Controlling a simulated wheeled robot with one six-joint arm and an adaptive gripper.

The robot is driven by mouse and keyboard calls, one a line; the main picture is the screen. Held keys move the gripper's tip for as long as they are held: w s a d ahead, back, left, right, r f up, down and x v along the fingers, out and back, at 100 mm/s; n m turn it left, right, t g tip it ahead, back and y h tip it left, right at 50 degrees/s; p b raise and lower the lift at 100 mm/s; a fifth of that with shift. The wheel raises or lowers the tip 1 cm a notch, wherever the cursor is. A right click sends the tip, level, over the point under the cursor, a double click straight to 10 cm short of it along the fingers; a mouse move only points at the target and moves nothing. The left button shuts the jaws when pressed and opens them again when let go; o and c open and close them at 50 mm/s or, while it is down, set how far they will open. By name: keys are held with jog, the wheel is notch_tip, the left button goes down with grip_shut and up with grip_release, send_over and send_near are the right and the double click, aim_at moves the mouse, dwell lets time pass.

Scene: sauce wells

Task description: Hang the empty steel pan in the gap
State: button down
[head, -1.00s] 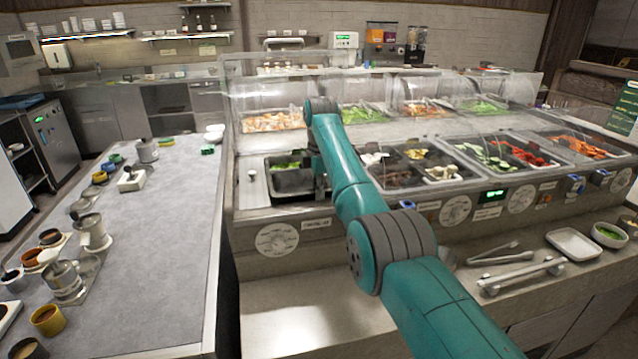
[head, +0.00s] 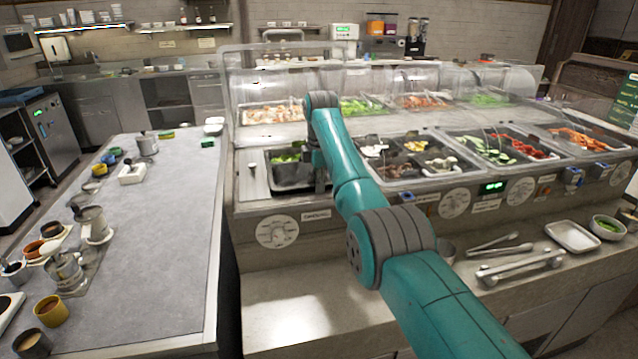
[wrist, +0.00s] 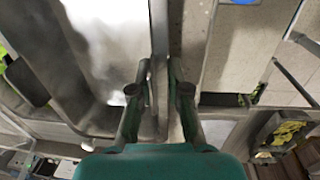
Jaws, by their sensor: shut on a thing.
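The steel pan (head: 290,175) is at the left-hand opening of the sauce-well counter. Its dark front wall shows in the head view, with some green food visible just behind it. My gripper (head: 319,183) is at the pan's right side, partly hidden by my arm. In the wrist view, my gripper (wrist: 162,88) is shut on the pan's upright rim, and the pan's bare steel inside (wrist: 95,50) lies to the left. I cannot tell whether the pan's rim rests on the counter edges all round.
Filled wells with mushrooms (head: 375,150), cucumber (head: 490,150) and carrots (head: 578,138) lie to the right. A clear guard (head: 265,85) stands behind. Tongs (head: 500,245) and a white tray (head: 572,236) lie on the front ledge. The grey table (head: 165,225) at left has free room.

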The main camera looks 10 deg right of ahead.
jog(key=shift+s+d+f, duration=0.1)
jog(key=shift+s+f, duration=0.05)
jog(key=shift+f, duration=0.4)
jog(key=shift+s+d+f, duration=0.1)
jog(key=shift+f, duration=0.45)
jog(key=c, duration=1.1)
grip_release()
jog(key=shift+o, duration=0.2)
jog(key=shift+w+f, duration=0.15)
jog(key=shift+a+r, duration=0.1)
jog(key=shift+r, duration=0.5)
jog(key=shift+s+r, duration=0.15)
jog(key=shift+r, duration=1.65)
jog(key=shift+s+r, duration=0.15)
jog(key=shift+r, duration=1.6)
